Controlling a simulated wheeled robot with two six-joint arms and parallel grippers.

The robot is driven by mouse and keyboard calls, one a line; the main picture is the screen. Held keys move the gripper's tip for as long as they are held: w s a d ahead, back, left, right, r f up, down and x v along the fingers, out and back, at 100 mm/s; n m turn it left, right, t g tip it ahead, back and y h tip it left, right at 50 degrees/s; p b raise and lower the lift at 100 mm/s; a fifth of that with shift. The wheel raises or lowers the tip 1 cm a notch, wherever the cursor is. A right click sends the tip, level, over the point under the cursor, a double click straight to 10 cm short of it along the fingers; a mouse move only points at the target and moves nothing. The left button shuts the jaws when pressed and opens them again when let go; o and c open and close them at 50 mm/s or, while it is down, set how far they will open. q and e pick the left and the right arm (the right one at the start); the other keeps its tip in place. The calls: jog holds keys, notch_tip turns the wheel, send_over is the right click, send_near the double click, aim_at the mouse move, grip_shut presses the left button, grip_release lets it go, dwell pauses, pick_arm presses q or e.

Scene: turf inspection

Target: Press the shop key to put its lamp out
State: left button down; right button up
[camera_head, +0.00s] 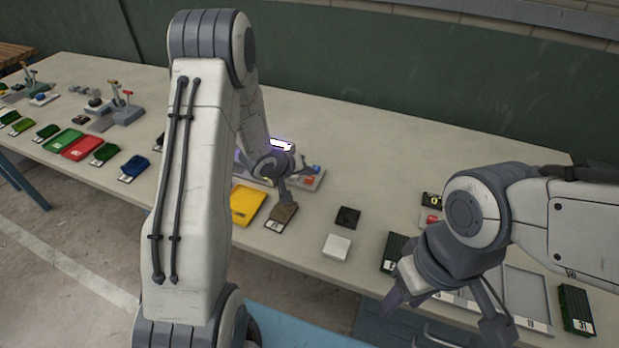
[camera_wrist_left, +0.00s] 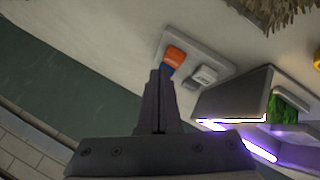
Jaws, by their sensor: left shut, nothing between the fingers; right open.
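A small pale panel (camera_head: 318,184) stands behind my left gripper, with a blue key (camera_head: 316,169) and an orange key (camera_head: 308,180) on it. In the left wrist view the panel (camera_wrist_left: 192,53) carries the orange key (camera_wrist_left: 175,55), a bit of blue (camera_wrist_left: 166,71) beside my fingertips and a grey-white block (camera_wrist_left: 205,76). I cannot read any label or tell which key is the shop key, nor see a lit lamp on the panel. My left gripper (camera_head: 284,194), also in the left wrist view (camera_wrist_left: 159,74), is shut and empty, its tips close to the blue part; contact cannot be told. My right gripper (camera_head: 445,316) is open and empty.
A box with a violet light (camera_head: 281,145) stands beside the panel. A yellow tray (camera_head: 246,204), a turf sample (camera_head: 282,214), a black block (camera_head: 347,217) and a white block (camera_head: 336,247) lie in front. The table behind the panel is clear.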

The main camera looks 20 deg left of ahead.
aim_at(307, 181)
pick_arm(q)
jog(key=shift+f, duration=0.1)
dwell(0.4)
jog(key=shift+f, duration=0.3)
jog(key=shift+f, duration=0.35)
dwell(0.4)
jog(key=shift+r, duration=0.1)
jog(key=shift+r+p, duration=0.65)
jog(key=shift+r, duration=0.05)
notch_tip(307, 181, up, 6)
jog(key=p, duration=0.6)
